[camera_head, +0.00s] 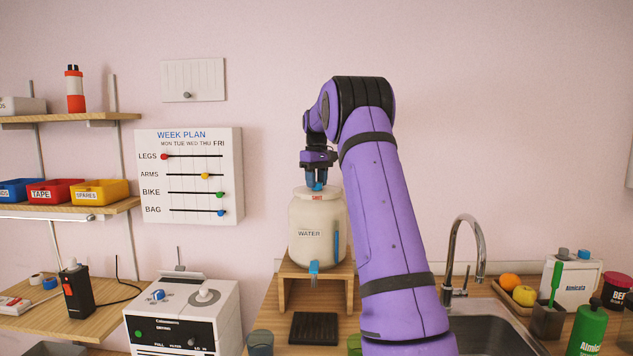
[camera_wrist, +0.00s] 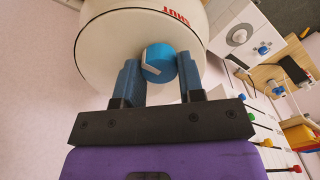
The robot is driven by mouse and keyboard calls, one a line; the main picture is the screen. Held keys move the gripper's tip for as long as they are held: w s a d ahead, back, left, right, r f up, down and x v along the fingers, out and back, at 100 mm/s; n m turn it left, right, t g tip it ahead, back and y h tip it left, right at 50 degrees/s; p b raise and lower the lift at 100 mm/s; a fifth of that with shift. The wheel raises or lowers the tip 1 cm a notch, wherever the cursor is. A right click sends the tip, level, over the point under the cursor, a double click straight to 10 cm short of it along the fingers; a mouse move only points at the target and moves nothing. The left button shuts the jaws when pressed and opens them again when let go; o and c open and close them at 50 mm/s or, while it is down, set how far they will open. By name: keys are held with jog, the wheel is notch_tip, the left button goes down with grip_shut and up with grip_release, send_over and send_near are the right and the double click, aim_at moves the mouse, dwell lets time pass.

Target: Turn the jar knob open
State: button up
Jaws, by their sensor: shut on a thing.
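The white jar (camera_head: 303,218), labelled WATER, stands on a small wooden stand with a blue tap (camera_head: 314,267) low on its front. Red lettering that reads SHUT shows on its top, also in the wrist view (camera_wrist: 177,12). The blue knob (camera_wrist: 160,64) sits on the jar's lid (camera_wrist: 115,45) and bears a white pointer line. My gripper (camera_head: 317,182) is above the jar, reaching down onto the lid. In the wrist view its two blue fingers (camera_wrist: 158,72) are on either side of the knob, shut on it. In the head view the fingers mostly hide the knob.
The wooden stand (camera_head: 284,294) rests on the counter, with a black drip tray (camera_head: 313,329) in front. A sink tap (camera_head: 480,245) and sink are at the right. A white machine (camera_head: 215,310) is at the left. The wall above the jar is clear.

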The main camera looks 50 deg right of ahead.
jog(key=shift+r+n, duration=0.1)
jog(key=shift+n, duration=0.3)
jog(key=o, duration=0.9)
notch_tip(320, 180, up, 11)
jog(key=shift+f, duration=0.15)
dwell(0.6)
